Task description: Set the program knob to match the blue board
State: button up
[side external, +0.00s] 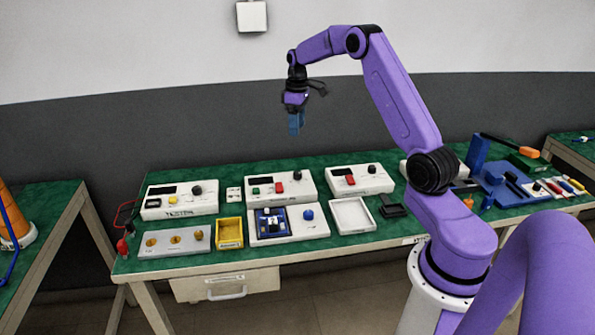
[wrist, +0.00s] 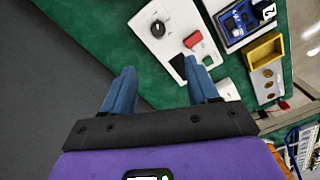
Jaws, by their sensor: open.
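The blue board (side external: 264,230) is set into the left part of a white unit in the front row, with white and dark parts on it. It also shows at the top of the wrist view (wrist: 237,35). A blue knob (side external: 307,214) sits on the same unit, right of the board. A white box behind it carries a black knob (side external: 298,174), also in the wrist view (wrist: 158,29). No knob label is readable, so I cannot tell which is the program knob. My gripper (side external: 296,132) is open and empty, high above the table; its blue fingers (wrist: 159,70) are apart.
The middle box has a red switch (side external: 279,188) beside its knob. Other white boxes with black knobs stand left (side external: 180,200) and right (side external: 359,180). A yellow tray (side external: 229,233), a grey plate (side external: 173,242) and an empty white tray (side external: 351,216) line the front. Air around my gripper is clear.

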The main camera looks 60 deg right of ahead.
aim_at(297, 172)
notch_tip(297, 172, down, 18)
jog(key=shift+r, duration=0.25)
dwell(0.4)
jog(key=c, duration=1)
